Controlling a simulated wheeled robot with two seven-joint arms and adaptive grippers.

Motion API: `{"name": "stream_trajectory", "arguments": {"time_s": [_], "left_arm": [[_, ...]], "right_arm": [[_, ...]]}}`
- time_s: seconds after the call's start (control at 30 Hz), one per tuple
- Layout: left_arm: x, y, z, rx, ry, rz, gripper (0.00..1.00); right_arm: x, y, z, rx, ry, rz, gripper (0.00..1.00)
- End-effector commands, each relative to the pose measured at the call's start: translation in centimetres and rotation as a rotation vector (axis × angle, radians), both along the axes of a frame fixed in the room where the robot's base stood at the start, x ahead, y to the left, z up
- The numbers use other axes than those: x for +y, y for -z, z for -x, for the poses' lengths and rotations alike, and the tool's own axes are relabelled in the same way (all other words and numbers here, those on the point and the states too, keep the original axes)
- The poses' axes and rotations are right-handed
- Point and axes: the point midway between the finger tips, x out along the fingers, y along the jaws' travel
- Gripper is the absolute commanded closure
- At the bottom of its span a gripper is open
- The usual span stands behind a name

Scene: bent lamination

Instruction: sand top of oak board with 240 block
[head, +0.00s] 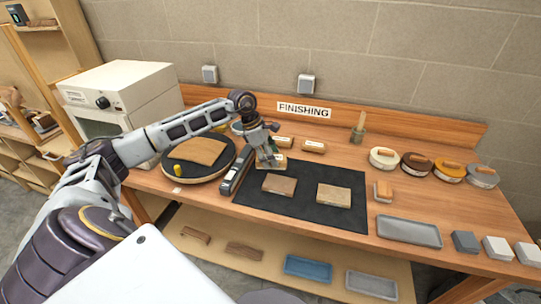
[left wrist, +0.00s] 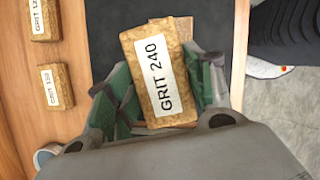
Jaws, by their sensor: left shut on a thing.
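My left gripper (head: 267,156) is shut on the cork-coloured sanding block labelled GRIT 240 (left wrist: 160,73), which sits between its fingers in the left wrist view. In the head view the gripper hangs over the back left part of the black mat (head: 308,201). Two wooden boards lie flat on the mat: a left board (head: 279,185) and a lighter right board (head: 334,195). I cannot tell for sure which is oak. In the wrist view, a strip of wood (left wrist: 184,29) shows behind the block. Whether the block touches anything is unclear. My right gripper is not in view.
Two other grit blocks (head: 283,142) (head: 314,147) lie behind the mat.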

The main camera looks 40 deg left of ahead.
Motion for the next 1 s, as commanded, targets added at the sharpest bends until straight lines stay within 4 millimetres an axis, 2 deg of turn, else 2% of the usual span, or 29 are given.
{"name": "stream_trajectory", "arguments": {"time_s": [0.7,1.0], "left_arm": [[0.03,0.09,0.66,0.000,0.212,0.001,0.66],[0.05,0.11,0.70,0.001,0.223,0.000,0.66]], "right_arm": [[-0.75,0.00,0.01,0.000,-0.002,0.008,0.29],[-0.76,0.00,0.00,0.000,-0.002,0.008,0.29]]}}
